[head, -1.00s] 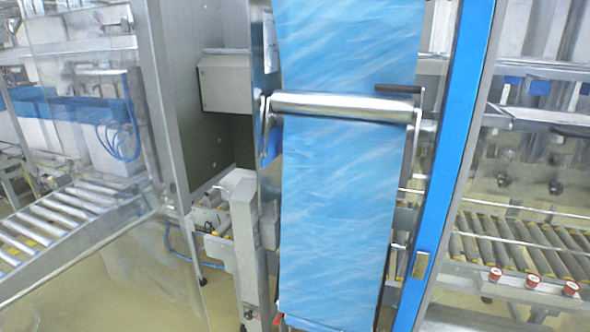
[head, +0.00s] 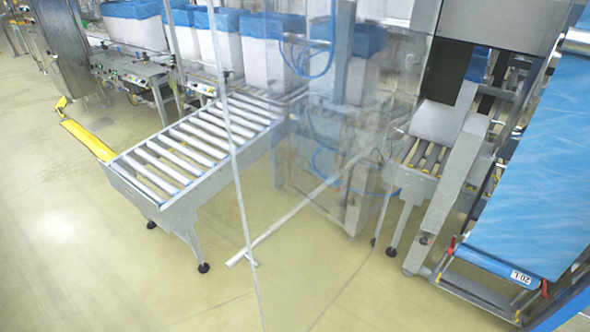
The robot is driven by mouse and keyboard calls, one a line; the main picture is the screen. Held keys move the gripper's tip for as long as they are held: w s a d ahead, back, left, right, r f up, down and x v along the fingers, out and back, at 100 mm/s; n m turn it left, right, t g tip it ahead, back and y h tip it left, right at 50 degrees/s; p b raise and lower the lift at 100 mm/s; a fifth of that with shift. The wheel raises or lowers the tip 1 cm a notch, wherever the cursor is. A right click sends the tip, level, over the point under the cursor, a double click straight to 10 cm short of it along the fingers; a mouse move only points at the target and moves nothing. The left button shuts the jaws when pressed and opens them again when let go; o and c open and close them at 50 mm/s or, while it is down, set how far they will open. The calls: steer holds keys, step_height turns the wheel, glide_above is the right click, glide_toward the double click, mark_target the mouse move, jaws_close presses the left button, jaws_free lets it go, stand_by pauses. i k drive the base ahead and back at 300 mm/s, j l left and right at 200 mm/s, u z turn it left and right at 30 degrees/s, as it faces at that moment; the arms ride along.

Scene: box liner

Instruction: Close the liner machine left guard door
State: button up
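The left guard door (head: 296,212) looks like a clear panel with thin pale metal edging. It stands open in the head view, swung out from the liner machine (head: 448,200) at the right. Its pale lower bar slants down and left, ending above the floor near the roller conveyor. A thin upright edge runs down the picture left of the middle. The clear panel makes its exact outline and handle hard to tell. My gripper is not in view.
A roller conveyor (head: 190,150) stands left of the door, with blue-lined white boxes (head: 262,45) behind it. A blue film web (head: 530,190) hangs at the right. The front floor (head: 130,270) is clear.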

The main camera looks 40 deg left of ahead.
mark_target(350, 251)
steer(key=k+j, duration=0.1)
steer(key=j, duration=0.3)
steer(key=k+j+z, duration=0.1)
steer(key=j, duration=0.3)
steer(key=k+j, duration=0.1)
steer(key=j, duration=0.3)
steer(key=k+j, duration=0.1)
steer(key=j, duration=0.3)
steer(key=k+j+z, duration=0.1)
steer(key=j, duration=0.3)
steer(key=k+j, duration=0.15)
steer(key=j, duration=0.25)
steer(key=k+j, duration=0.1)
steer(key=j, duration=0.3)
steer(key=i+j+z, duration=0.1)
steer(key=j, duration=0.35)
steer(key=j+z, duration=0.1)
steer(key=j, duration=0.25)
steer(key=k+j+z, duration=0.1)
steer(key=j, duration=0.25)
steer(key=k, duration=0.05)
